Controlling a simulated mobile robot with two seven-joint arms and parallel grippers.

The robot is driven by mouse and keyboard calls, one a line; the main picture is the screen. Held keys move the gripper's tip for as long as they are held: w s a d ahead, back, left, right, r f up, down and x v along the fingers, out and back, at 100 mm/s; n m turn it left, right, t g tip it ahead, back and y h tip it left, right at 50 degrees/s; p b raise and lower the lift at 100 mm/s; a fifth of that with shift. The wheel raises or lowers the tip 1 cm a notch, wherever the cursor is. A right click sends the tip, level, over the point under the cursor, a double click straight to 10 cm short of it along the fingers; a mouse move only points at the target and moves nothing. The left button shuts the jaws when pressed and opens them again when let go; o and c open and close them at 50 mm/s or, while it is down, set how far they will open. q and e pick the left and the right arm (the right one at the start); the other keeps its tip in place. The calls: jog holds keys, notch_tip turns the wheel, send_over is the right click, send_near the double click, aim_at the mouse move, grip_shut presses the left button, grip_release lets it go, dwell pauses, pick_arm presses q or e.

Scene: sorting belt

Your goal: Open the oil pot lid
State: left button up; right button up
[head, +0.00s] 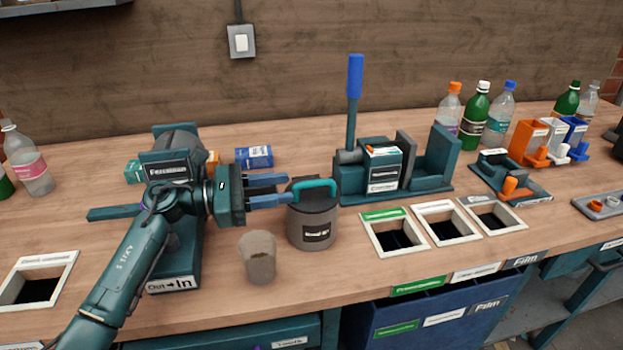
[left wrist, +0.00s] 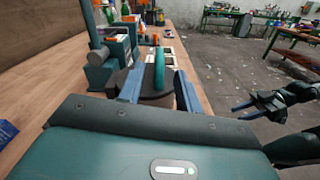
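The oil pot (head: 312,222) is a grey-brown round can with a dark label, standing upright on the bench. Its lid (head: 298,184) is on it and carries a teal arched handle (head: 318,186). My left gripper (head: 291,189) is open at the pot's left side, fingers pointing right at lid height. In the left wrist view, the blue fingers lie on either side of the teal handle (left wrist: 159,68), with gaps between; contact is not clear. My right gripper (left wrist: 240,110) shows only in the left wrist view, off to the right beyond the bench, open and empty.
A grey-brown cup (head: 258,258) stands in front of the pot, below my left gripper. A teal press with a blue-gripped lever (head: 355,78) stands behind right. Framed bench openings (head: 384,214) lie to the right. A blue box (head: 254,157) lies behind.

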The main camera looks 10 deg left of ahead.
aim_at(311, 182)
pick_arm(q)
jog(key=p+x, duration=0.1)
jog(key=x, duration=0.5)
jog(key=shift+w+d, duration=0.15)
jog(key=shift+d, duration=0.2)
grip_shut()
